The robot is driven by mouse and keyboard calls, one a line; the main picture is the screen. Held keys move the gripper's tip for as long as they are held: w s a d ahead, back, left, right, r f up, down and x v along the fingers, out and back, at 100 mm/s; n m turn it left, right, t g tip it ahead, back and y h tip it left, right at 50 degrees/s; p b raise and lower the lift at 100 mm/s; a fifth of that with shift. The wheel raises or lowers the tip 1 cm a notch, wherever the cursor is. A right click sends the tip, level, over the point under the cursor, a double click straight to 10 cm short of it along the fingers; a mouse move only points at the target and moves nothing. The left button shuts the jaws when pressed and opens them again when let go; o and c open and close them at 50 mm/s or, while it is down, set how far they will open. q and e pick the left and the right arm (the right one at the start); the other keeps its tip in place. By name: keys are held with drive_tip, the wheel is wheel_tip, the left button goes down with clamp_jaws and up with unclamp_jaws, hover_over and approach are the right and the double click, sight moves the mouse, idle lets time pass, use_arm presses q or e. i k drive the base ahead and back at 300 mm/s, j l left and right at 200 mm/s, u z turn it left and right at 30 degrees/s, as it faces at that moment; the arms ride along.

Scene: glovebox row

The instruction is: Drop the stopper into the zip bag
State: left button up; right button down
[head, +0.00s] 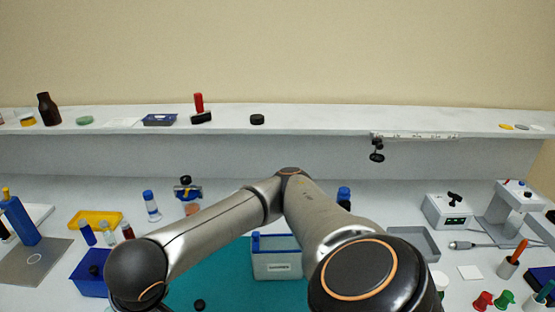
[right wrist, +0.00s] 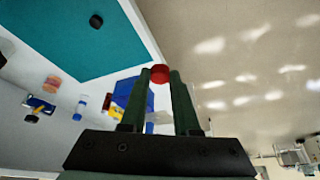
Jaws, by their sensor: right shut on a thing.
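The stopper (right wrist: 160,74) is red and round. In the right wrist view it sits between the fingertips of my right gripper (right wrist: 160,78), which is shut on it. My arm hides the gripper and the stopper in the head view. What looks like the zip bag (head: 277,264) is a pale, labelled pouch with a blue upper edge. It stands upright on the teal mat, left of my arm's large joint in the head view. It does not show in the right wrist view. My left gripper is not in view.
The teal mat (head: 225,274) has a small black round piece (head: 199,304) near the front. A blue bin (head: 88,278) and a yellow tray (head: 95,221) with vials lie left. A grey tray (head: 414,243) and instruments stand right. A shelf (head: 330,121) runs along the back.

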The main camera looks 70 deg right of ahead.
sight(281, 278)
drive_tip(key=l+z, duration=0.1)
drive_tip(key=z, duration=0.35)
drive_tip(key=i+z, duration=0.15)
drive_tip(key=z, duration=0.25)
drive_tip(key=i+l+z, duration=0.1)
drive_tip(key=z, duration=0.35)
drive_tip(key=i+z, duration=0.1)
drive_tip(key=z, duration=0.3)
